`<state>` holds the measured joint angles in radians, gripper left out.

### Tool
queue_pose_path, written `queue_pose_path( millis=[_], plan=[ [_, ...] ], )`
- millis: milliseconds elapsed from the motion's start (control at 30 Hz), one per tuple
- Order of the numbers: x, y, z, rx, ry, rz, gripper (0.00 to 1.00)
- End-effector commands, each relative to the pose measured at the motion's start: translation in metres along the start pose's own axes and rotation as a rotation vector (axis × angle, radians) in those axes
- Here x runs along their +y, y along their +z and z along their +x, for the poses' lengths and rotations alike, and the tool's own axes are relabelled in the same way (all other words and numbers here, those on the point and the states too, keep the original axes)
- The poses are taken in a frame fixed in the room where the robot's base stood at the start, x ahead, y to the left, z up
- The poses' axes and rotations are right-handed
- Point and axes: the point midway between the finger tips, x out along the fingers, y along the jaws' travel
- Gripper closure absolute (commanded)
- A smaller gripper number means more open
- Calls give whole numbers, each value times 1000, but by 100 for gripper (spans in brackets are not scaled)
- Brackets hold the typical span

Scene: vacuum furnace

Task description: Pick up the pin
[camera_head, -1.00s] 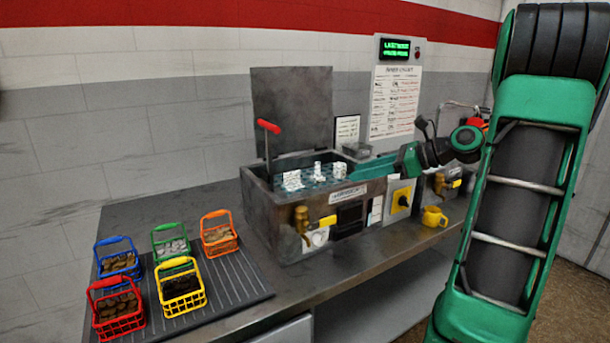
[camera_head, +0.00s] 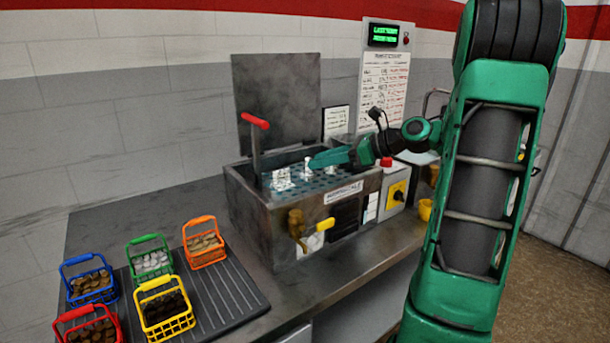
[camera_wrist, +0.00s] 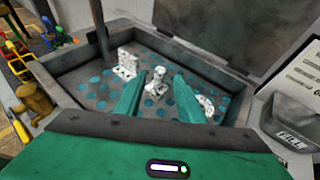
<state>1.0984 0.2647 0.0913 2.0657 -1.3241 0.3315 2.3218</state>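Several white parts stand on the perforated teal floor of the open grey metal tank (camera_head: 287,222). In the wrist view, the small upright white part that looks like the pin (camera_wrist: 157,80) is in the middle; it also shows in the head view (camera_head: 307,170). A white block-like part (camera_wrist: 127,65) stands left of it, and another white part (camera_wrist: 206,105) is at the right, partly hidden by a finger. My gripper (camera_wrist: 156,78) is open over the tank, its teal fingers on either side of the pin in the picture. I see no contact.
A red-handled lever (camera_head: 256,130) rises at the tank's left, with a raised lid (camera_head: 277,100) behind. Colored baskets (camera_head: 206,255) of small parts stand on a ribbed mat at the left. A yellow switch (camera_head: 396,194) is right of the tank.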

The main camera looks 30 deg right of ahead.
Motion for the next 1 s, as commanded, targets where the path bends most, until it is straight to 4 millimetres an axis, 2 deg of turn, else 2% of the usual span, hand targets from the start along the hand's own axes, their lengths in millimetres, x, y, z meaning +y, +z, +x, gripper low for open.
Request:
queue_pose_path(
  millis=[333,667,800,833,1000],
  plan=[
    [0,-5,44,0,3,0,64],
    [0,-5,50,0,0,0,64],
    [0,-5,50,0,0,0,96],
    [0,-5,50,0,0,0,100],
    [0,-4,50,-1,0,0,100]
  ],
)
